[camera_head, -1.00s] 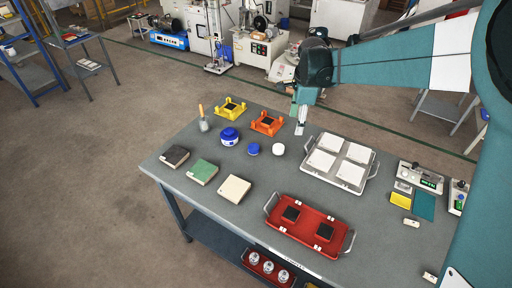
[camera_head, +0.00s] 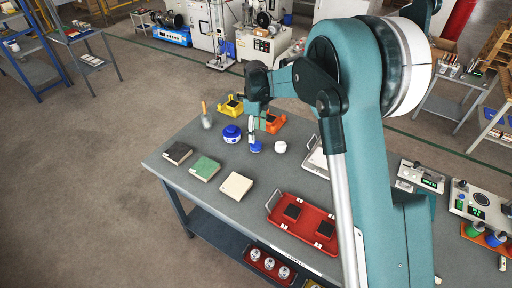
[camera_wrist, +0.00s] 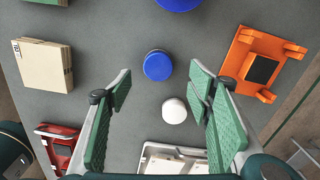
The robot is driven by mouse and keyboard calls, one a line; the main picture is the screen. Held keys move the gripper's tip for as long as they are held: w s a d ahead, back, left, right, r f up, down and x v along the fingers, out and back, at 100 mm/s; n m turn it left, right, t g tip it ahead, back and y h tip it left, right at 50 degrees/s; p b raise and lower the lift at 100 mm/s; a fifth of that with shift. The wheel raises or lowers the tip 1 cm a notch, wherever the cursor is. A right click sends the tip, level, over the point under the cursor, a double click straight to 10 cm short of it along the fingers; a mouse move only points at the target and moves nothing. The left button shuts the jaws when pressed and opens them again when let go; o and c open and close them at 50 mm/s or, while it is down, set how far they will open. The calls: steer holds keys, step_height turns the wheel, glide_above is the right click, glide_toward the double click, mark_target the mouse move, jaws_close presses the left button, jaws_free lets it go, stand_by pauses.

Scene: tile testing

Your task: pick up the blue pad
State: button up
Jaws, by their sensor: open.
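The blue pad (camera_head: 255,148) is a small round disc on the grey table, and it shows whole in the wrist view (camera_wrist: 158,65). My gripper (camera_head: 252,135) is above the table close to this pad. In the wrist view my gripper (camera_wrist: 160,73) has its green-padded fingers spread wide with nothing between them. The pad appears near the gap between the fingertips, below them and apart from them. The exact height above it is hard to tell.
A white round pad (camera_wrist: 174,110) lies beside the blue one. A larger blue jar (camera_head: 231,134) stands to the left. An orange fixture (camera_wrist: 263,64) is close by, a yellow one (camera_head: 231,107) behind. A red tray (camera_head: 303,222) and several blocks lie nearer.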

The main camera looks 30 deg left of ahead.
mark_target(255, 144)
steer(key=shift+f, duration=0.2)
steer(key=shift+f, duration=1.15)
steer(key=shift+f, duration=0.1)
steer(key=shift+s+a+f, duration=0.1)
steer(key=shift+f, duration=1.15)
steer(key=shift+s+f, duration=0.1)
steer(key=shift+f, duration=1.15)
steer(key=c, duration=1)
